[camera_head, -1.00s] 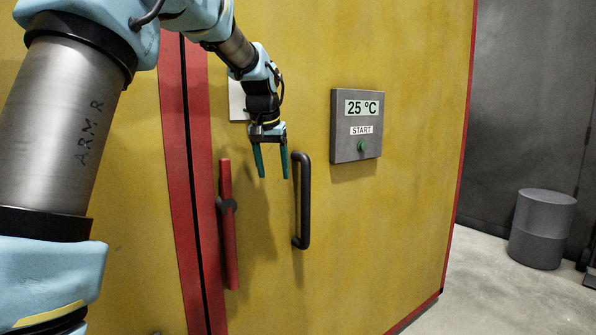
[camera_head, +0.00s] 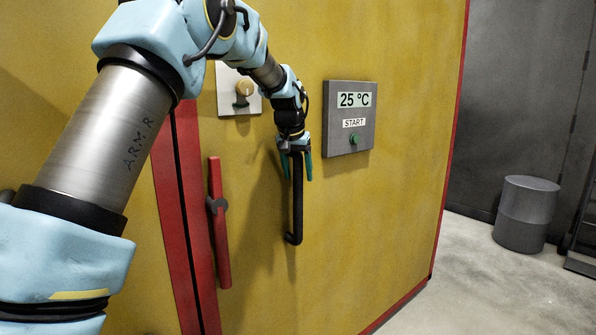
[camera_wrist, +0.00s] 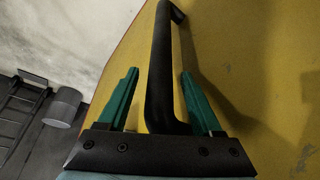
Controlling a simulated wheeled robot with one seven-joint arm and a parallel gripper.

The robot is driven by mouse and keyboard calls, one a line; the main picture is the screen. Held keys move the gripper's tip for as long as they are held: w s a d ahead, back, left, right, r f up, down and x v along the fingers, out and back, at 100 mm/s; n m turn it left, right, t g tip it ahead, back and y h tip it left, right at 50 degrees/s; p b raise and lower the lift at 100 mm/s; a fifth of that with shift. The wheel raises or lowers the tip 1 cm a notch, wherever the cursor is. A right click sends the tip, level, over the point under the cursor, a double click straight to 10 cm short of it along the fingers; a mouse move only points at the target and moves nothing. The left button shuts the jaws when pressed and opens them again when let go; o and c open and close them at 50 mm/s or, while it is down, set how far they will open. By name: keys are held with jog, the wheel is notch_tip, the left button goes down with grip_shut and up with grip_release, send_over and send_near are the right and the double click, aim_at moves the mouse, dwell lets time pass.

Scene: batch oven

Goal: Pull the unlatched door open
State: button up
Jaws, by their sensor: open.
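The yellow oven door (camera_head: 400,180) fills most of the head view, with a red-edged seam at its left. A black vertical bar handle (camera_head: 297,205) is fixed on it. My gripper (camera_head: 297,170) is open at the upper part of this handle, with one finger on each side. In the wrist view the handle (camera_wrist: 160,75) runs between the two green fingers of my gripper (camera_wrist: 160,100), with visible gaps on both sides. A red latch lever (camera_head: 219,225) stands upright on a dark pivot, left of the handle. The handle's top end is hidden by my gripper in the head view.
A grey control box (camera_head: 349,118) reading 25 °C, with a green START button, is right of the handle. A grey drum (camera_head: 525,213) stands on the floor at right. Floor between is clear.

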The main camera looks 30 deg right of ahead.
jog(key=shift+f, duration=0.3)
grip_shut()
dwell(0.4)
dwell(0.9)
